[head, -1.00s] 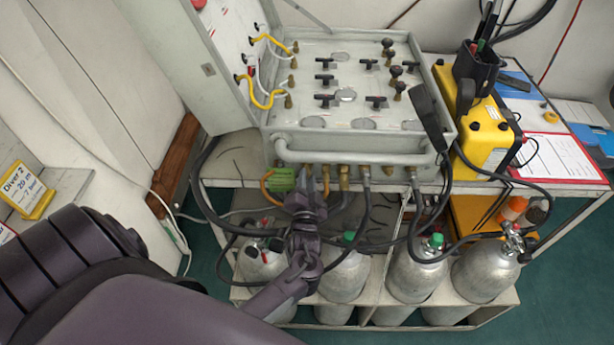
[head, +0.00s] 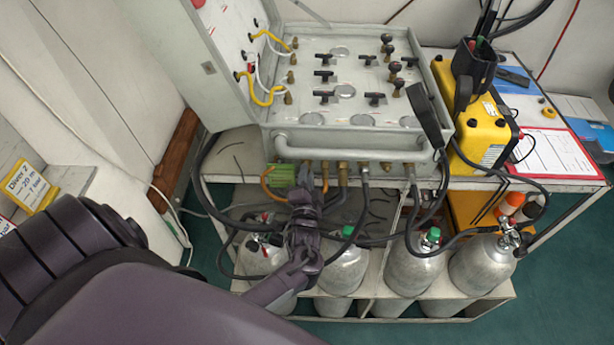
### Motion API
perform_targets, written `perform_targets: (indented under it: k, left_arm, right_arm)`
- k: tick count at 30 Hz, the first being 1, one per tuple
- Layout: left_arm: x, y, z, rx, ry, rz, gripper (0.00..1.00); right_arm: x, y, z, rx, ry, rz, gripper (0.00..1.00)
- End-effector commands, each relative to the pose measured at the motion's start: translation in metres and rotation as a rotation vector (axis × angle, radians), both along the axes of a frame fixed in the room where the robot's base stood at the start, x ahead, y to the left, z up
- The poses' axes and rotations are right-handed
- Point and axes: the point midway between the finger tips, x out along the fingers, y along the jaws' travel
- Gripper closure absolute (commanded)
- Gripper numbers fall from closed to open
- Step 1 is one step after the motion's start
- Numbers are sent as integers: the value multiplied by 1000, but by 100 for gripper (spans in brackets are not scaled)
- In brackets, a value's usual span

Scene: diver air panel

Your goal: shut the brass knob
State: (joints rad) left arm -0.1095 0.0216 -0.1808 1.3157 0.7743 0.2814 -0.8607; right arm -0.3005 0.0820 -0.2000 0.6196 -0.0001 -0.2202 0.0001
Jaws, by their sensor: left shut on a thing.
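The air panel case (head: 345,150) stands open on a cart, with a row of brass fittings and hoses under its front edge. My left gripper (head: 308,180) reaches up from below to this front edge, right of a green block (head: 282,176). It is shut on a small brass knob (head: 309,165), most of which its fingers hide. How far the knob is turned cannot be told. Another brass fitting (head: 343,167) shows just right of the gripper. My right gripper is not in view.
Black hoses (head: 410,225) loop close around my gripper. Silver cylinders (head: 415,262) stand on the shelf below. A yellow case (head: 485,130) and a red clipboard (head: 558,155) are to the right. The open lid (head: 195,60) rises at the left.

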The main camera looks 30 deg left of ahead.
Motion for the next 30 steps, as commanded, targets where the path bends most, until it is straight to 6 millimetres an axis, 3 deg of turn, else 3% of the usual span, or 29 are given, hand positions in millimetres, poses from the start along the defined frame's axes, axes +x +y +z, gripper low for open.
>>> perform_targets:
  k: [2,3,5,14,25,30]
  left_arm:
    - [1,5,3,5,-4,8,100]
    - [1,5,3,5,-5,8,75]
    - [1,4,3,5,-5,7,69]
    - [-2,0,0,1,-2,2,69]
    - [-50,-28,-3,0,-2,4,69]
    - [-63,-35,-2,2,-3,5,69]
  right_arm:
    - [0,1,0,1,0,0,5]
    - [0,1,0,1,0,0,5]
    - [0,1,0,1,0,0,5]
    - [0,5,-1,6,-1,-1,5]
    - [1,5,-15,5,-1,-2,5]
    - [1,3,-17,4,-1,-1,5]
